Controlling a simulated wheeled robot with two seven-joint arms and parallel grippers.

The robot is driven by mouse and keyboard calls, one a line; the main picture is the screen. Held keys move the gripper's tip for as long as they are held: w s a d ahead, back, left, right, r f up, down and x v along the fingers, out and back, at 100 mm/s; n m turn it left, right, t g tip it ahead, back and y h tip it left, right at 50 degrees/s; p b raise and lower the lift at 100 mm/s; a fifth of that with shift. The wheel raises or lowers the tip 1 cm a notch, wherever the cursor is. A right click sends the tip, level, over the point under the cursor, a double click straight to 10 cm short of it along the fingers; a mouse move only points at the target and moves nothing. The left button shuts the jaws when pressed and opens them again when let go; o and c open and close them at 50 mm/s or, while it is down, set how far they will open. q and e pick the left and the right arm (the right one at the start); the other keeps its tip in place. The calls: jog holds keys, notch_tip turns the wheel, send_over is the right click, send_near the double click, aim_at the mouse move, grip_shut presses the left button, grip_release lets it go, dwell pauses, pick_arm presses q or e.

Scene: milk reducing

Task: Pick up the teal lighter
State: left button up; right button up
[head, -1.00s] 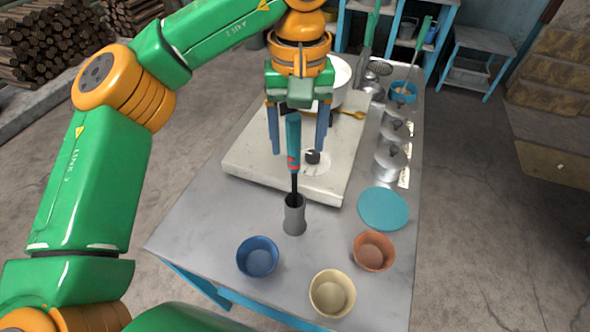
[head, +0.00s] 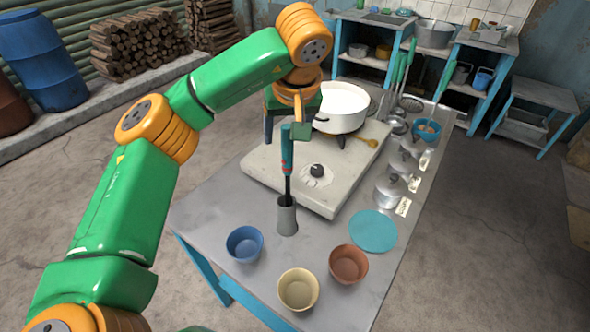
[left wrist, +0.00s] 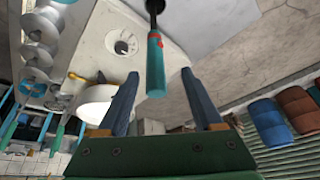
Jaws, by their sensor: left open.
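The teal lighter (head: 287,150) has a teal handle with a red mark and a dark shaft. It stands upright, its shaft down in a grey holder (head: 287,216) on the table. My left gripper (head: 284,133) is behind the handle in the head view and partly hidden. In the left wrist view the lighter (left wrist: 155,70) comes down from the top, with its handle end near the gap between the open fingers of my left gripper (left wrist: 158,80). The fingers stand apart on both sides and do not visibly touch it. My right gripper is not in view.
A pale stove (head: 265,163) with a white pot (head: 342,108) stands behind the holder. A blue bowl (head: 244,244), a cream bowl (head: 298,289), a brown bowl (head: 348,264) and a teal disc (head: 373,231) lie in front. Lidded metal pots (head: 391,190) line the right edge.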

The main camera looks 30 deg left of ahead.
aim_at(286, 149)
pick_arm(q)
jog(key=x, duration=0.2)
jog(key=p+x, duration=0.1)
jog(key=x, duration=0.1)
jog(key=p+x, duration=0.1)
jog(key=x, duration=0.2)
jog(key=shift+w+d, duration=0.15)
jog(key=shift+w, duration=0.15)
jog(key=shift+d, duration=0.1)
jog(key=shift+c, duration=0.8)
grip_shut()
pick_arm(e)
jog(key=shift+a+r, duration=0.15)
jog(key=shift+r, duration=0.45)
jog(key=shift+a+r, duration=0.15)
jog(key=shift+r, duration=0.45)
